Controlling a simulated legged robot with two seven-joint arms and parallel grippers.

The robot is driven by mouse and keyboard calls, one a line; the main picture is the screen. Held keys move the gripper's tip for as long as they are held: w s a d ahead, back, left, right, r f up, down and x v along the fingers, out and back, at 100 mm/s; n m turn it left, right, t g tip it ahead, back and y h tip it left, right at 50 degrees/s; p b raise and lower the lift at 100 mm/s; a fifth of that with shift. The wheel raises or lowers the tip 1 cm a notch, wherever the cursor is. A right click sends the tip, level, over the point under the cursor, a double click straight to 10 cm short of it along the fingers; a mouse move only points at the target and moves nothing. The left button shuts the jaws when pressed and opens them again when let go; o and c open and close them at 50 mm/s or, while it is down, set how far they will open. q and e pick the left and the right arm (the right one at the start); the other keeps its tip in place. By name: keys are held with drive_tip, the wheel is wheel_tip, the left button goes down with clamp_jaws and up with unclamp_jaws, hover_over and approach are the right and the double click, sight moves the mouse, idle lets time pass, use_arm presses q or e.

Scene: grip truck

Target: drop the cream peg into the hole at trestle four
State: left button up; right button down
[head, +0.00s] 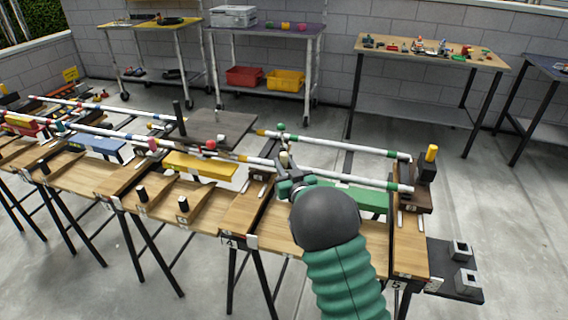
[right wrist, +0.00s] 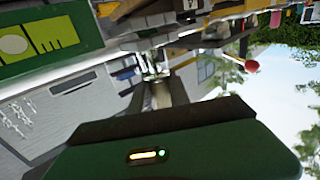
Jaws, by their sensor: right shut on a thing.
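My right gripper (head: 288,178) is beside the top of trestle four (head: 232,224), whose front edge carries the number 4. It is shut on the cream peg (head: 284,159), whose pale upper end shows just above the fingers. In the right wrist view a pale piece (right wrist: 161,95) shows between the dark fingers (right wrist: 160,82). My own forearm and wrist cover the boards behind them, and I cannot make out the hole. I cannot tell whether the peg's lower end touches anything. My left gripper is not in view.
White rails with green bands (head: 340,147) run past the gripper on the far side. A green beam (head: 358,197) lies to its right, a yellow beam (head: 202,165) to its left. Black pegs (head: 183,204) stand further left.

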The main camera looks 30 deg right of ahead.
wheel_tip(320, 180, down, 2)
drive_tip(key=shift+d+b, duration=0.1)
drive_tip(key=shift+b, duration=0.55)
drive_tip(key=shift+f+b, duration=0.6)
drive_tip(key=shift+f, duration=0.15)
drive_tip(key=c, duration=1.1)
unclamp_jaws()
drive_tip(key=shift+c, duration=0.2)
drive_tip(key=p+v, duration=0.2)
drive_tip(key=v, duration=1.5)
drive_tip(key=shift+p, duration=0.4)
drive_tip(key=shift+d+f, duration=0.1)
